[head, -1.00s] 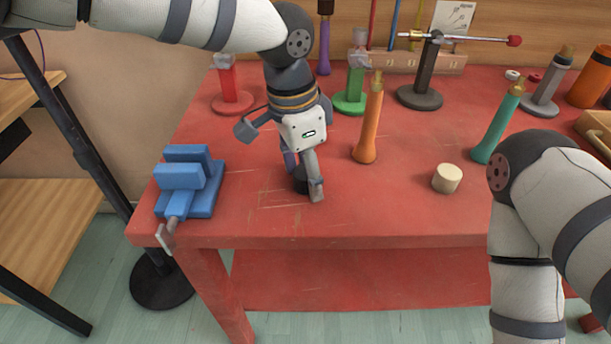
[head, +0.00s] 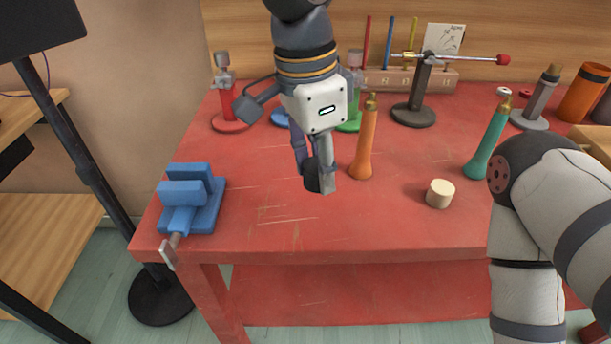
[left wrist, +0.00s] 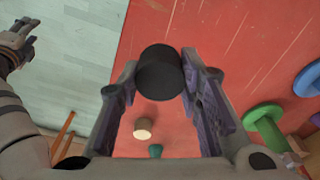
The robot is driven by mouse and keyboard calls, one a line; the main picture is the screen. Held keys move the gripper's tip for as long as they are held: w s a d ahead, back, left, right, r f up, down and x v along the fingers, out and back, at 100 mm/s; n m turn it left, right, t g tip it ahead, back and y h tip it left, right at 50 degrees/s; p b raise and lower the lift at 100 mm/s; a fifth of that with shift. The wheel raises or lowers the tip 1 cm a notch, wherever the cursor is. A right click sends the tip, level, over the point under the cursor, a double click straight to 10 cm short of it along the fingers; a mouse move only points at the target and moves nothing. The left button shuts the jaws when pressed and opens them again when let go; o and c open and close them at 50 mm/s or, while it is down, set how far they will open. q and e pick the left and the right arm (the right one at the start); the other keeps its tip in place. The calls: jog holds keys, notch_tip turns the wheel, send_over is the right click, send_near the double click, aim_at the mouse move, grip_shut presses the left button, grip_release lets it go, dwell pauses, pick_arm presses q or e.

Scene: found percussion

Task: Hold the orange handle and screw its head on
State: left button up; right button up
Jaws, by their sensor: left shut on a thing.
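The orange handle (head: 364,145) stands upright on the red table, with a brass-coloured tip on top. My left gripper (head: 320,176) is just left of it in the head view, pointing down and shut on a black cylindrical head (head: 311,177). The left wrist view shows the black head (left wrist: 160,72) between both fingertips, apparently clear of the table. The head and handle are apart. My right arm reaches down at the right of the head view, its gripper out of frame there. A grey gripper (left wrist: 17,45), seemingly my right one, shows small in the left wrist view.
A blue vise (head: 190,200) sits at the left front edge. A cream cylinder (head: 440,193) and a teal handle (head: 488,140) stand to the right. A dark stand with a red-tipped rod (head: 415,112) is behind. The front middle of the table is clear.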

pick_arm(q)
jog(key=s+d+r+p, duration=0.1)
jog(key=s+d+r, duration=0.2)
jog(key=s, duration=0.5)
jog(key=shift+s+d+r, duration=0.2)
jog(key=shift+d+r, duration=0.1)
jog(key=shift+r, duration=0.2)
